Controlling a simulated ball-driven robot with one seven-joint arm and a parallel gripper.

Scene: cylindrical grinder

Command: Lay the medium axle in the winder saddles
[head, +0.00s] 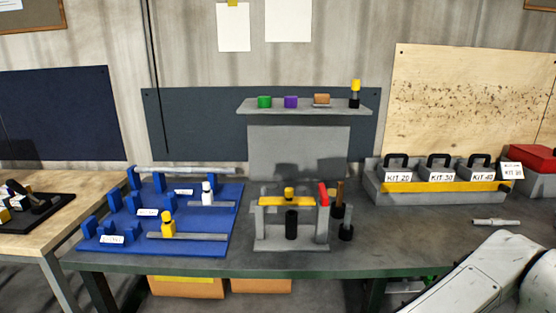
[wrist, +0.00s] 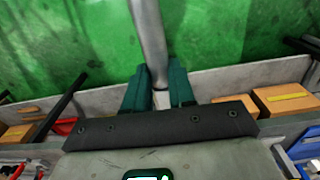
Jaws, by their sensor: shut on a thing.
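My gripper (wrist: 158,88) has two teal fingers shut on a smooth grey metal rod, taken as the medium axle (wrist: 149,35). The rod runs from between the fingers to the top edge of the wrist view, and its far end is out of the picture. The gripper and held rod are outside the head view. A blue board (head: 230,225) on the left of the bench bears several blue upright blocks (head: 88,227) and white labels. A grey stand (head: 262,243) with a yellow crossbar is mid-bench. I cannot tell which supports are the winder saddles.
Grey bars with yellow (head: 168,224) and white (head: 207,192) pieces lie on the blue board. A short metal rod (head: 495,222) lies on the right of the bench, near a grey kit tray (head: 435,200). Bench (head: 390,235) between stand and tray is clear.

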